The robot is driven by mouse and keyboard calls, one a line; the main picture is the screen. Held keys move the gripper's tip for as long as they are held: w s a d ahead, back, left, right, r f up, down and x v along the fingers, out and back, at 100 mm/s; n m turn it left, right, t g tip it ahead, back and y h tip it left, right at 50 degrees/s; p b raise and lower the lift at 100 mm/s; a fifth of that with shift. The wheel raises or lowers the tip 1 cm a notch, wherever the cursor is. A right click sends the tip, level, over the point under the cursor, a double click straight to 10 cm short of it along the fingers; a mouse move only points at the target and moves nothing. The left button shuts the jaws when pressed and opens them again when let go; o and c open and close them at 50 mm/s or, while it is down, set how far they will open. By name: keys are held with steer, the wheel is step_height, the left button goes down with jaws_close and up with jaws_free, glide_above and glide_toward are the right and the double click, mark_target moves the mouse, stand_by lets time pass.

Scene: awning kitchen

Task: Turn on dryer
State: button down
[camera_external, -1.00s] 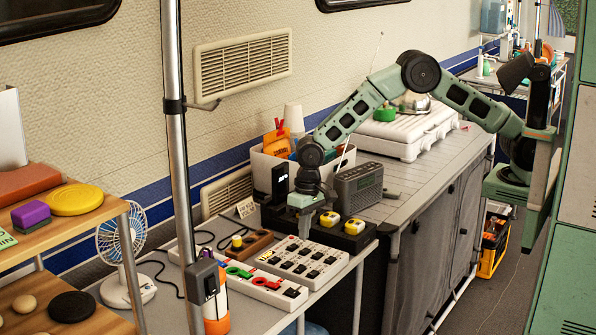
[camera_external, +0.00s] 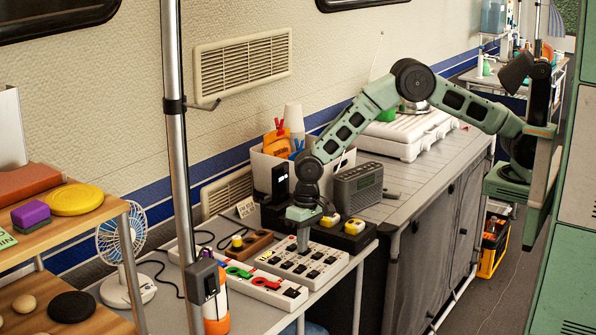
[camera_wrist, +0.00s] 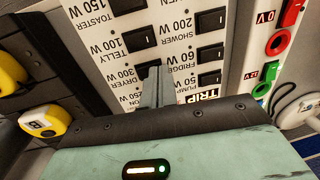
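The white switch panel (camera_external: 303,262) with two rows of black rocker switches lies on the table. In the wrist view the panel (camera_wrist: 185,15) shows upside-down labels, among them DRYER, TELLY, TOASTER, FRIDGE and SHOWER. The dryer label (camera_wrist: 118,83) is left of my fingers, and the black switch beside it (camera_wrist: 147,71) is partly covered by them. My gripper (camera_external: 303,246) points down over the panel; its fingers (camera_wrist: 157,88) look closed together, with nothing held. I cannot tell whether the fingertips touch the switch, nor the switch's position.
A white strip with red and green terminals (camera_external: 262,284) lies in front. A metal pole (camera_external: 178,150) stands at left; a small fan (camera_external: 122,245) is beside it.

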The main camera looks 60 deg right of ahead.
steer(key=shift+d+f, duration=0.1)
steer(key=shift+d, duration=0.1)
steer(key=shift+d, duration=0.65)
steer(key=shift+r+p, duration=0.6)
steer(key=shift+r, duration=0.05)
step_height(320, 180, up, 13)
steer(key=d, duration=0.1)
steer(key=shift+d, duration=0.35)
steer(key=shift+f, duration=0.1)
